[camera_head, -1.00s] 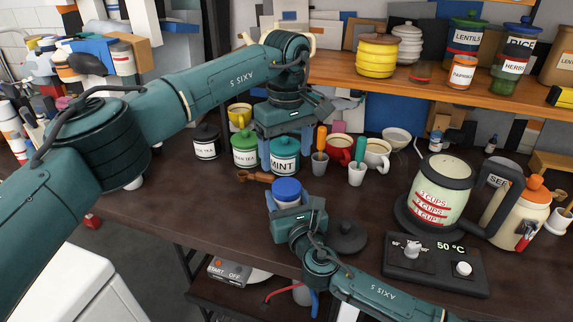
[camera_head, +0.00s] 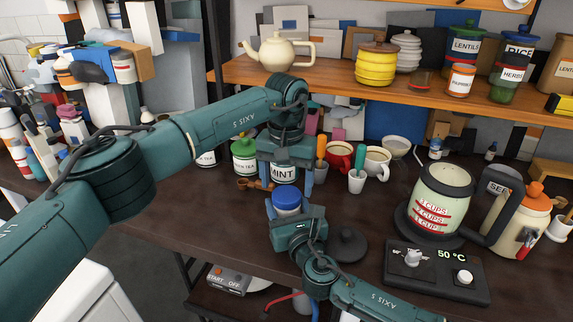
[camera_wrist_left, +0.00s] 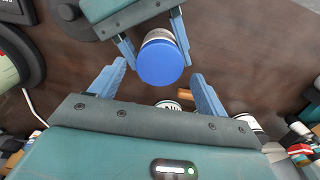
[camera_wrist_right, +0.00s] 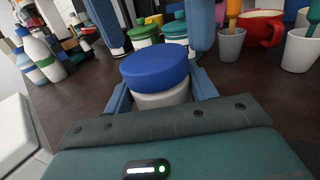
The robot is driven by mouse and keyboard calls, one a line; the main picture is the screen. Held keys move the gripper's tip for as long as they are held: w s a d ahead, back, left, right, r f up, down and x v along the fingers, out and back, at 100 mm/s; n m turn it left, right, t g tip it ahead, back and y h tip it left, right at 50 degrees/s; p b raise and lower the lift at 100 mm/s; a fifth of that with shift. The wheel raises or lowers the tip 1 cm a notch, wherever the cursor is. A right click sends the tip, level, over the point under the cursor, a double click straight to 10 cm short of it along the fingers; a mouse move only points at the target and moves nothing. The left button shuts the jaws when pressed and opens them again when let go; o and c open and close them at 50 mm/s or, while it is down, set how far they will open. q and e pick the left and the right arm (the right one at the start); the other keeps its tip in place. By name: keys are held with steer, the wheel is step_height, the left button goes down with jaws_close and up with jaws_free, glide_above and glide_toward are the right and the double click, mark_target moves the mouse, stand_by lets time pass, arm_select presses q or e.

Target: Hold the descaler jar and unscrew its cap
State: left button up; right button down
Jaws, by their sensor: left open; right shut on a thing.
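The descaler jar is a pale jar (camera_wrist_right: 165,97) with a blue cap (camera_head: 287,197), near the front of the dark counter. My right gripper (camera_head: 288,216) is shut around the jar's body below the cap, and the right wrist view shows a finger on each side. My left gripper (camera_head: 292,178) points down, open and empty, just above and behind the jar. In the left wrist view the blue cap (camera_wrist_left: 160,62) lies ahead of the open left fingers, not between them. The jar's label is not readable.
The MINT jar (camera_head: 284,174) stands right behind my left gripper. Cups and a red mug (camera_head: 339,154) are close to its right. A dark round lid (camera_head: 347,245) lies right of my right gripper. The kettle (camera_head: 437,205) and control panel (camera_head: 437,270) stand farther right.

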mark_target(287, 197)
arm_select(q)
steer(key=shift+f, duration=1.3)
steer(key=shift+c, duration=0.5)
